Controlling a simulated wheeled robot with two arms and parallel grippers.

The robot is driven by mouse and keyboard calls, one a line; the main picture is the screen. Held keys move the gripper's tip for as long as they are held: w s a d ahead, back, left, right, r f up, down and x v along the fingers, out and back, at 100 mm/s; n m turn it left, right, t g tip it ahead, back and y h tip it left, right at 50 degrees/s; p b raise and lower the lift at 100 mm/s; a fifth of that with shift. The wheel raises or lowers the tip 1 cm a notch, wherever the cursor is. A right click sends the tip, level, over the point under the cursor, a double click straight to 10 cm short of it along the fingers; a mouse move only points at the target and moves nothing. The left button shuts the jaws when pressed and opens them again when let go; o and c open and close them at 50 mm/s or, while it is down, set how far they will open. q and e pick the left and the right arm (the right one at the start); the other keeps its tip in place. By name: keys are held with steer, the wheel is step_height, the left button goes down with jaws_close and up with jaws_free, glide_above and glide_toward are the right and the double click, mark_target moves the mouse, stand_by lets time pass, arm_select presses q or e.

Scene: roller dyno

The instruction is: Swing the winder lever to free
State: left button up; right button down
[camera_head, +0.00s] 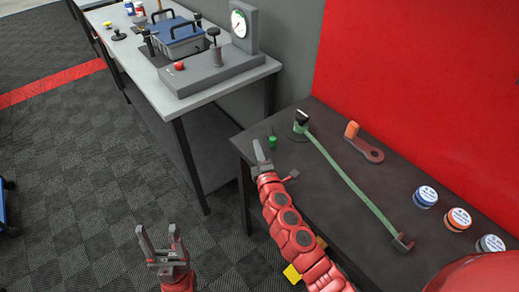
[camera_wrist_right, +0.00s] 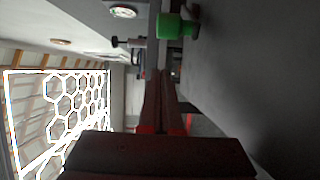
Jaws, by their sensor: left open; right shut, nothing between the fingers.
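A green strap (camera_head: 345,178) runs across the dark table, with a small black and white block (camera_head: 301,121) at its far end that looks like the winder. A short green grip (camera_head: 272,142) stands near the table's left edge; I cannot tell whether it is the winder lever. In the right wrist view a green piece (camera_wrist_right: 178,26) shows ahead of the fingers. My right gripper (camera_head: 259,152) is shut and empty, just left of the green grip, apparently not touching it. My left gripper (camera_head: 159,238) is open and empty over the floor, away from the table.
An orange-handled tool (camera_head: 364,145) lies right of the strap, and several round tins (camera_head: 425,197) stand at the table's right. A grey bench (camera_head: 215,82) with a gauge (camera_head: 239,24) and a blue-lidded case (camera_head: 173,31) stands behind. The floor around my left gripper is clear.

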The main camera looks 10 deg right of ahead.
steer(key=s+d, duration=0.1)
steer(key=s, duration=0.2)
steer(key=s+d, duration=0.1)
steer(key=s, duration=0.2)
steer(key=s+d+b, duration=0.1)
steer(key=s+d, duration=0.1)
steer(key=s, duration=0.1)
steer(key=shift+s+f, duration=0.1)
steer(key=shift+s, duration=0.05)
